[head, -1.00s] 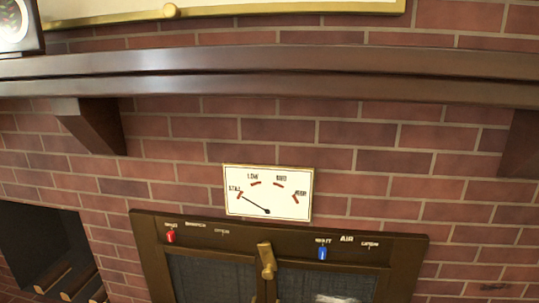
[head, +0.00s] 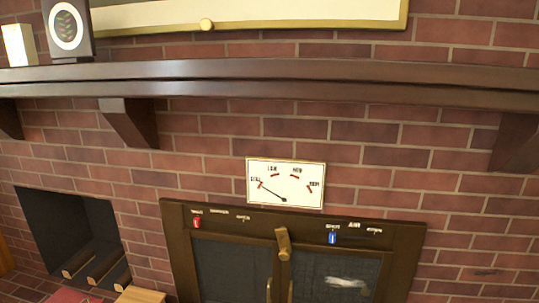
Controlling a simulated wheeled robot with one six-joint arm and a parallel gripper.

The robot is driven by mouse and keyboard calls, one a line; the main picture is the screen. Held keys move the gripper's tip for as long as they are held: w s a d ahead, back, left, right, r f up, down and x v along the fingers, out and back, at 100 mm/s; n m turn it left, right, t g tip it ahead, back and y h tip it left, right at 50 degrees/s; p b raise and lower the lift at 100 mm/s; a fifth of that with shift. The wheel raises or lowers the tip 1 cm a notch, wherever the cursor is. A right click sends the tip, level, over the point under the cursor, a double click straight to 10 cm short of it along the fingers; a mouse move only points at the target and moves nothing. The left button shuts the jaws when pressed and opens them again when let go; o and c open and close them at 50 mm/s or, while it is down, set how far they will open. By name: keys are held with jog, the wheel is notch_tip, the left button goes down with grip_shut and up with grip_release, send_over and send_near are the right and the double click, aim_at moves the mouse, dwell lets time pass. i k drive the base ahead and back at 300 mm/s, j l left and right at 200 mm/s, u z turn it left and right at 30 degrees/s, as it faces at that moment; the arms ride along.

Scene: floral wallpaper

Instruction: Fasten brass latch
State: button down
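The brass latch (head: 283,243) is a short brass bar at the top centre of the dark-framed double doors (head: 180,250), over the line where the two glass panels meet. It stands nearly upright, slightly tilted. Brass handles (head: 290,290) show below it at the bottom edge of the head view. A red slider (head: 197,222) sits at the left of the top frame and a blue slider (head: 332,238) at the right. My gripper is not in view.
A white dial (head: 286,183) with its needle pointing left is on the brick wall above the doors. A dark wooden mantel (head: 300,75) juts out above. A log niche (head: 70,235) opens at left, with a wooden block (head: 140,295) beside it.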

aim_at(282, 234)
jog(key=k+z, duration=0.15)
jog(key=k, duration=0.15)
jog(key=i+j, duration=0.1)
jog(key=i, duration=0.45)
jog(key=i+j+z, duration=0.15)
jog(key=i, duration=0.45)
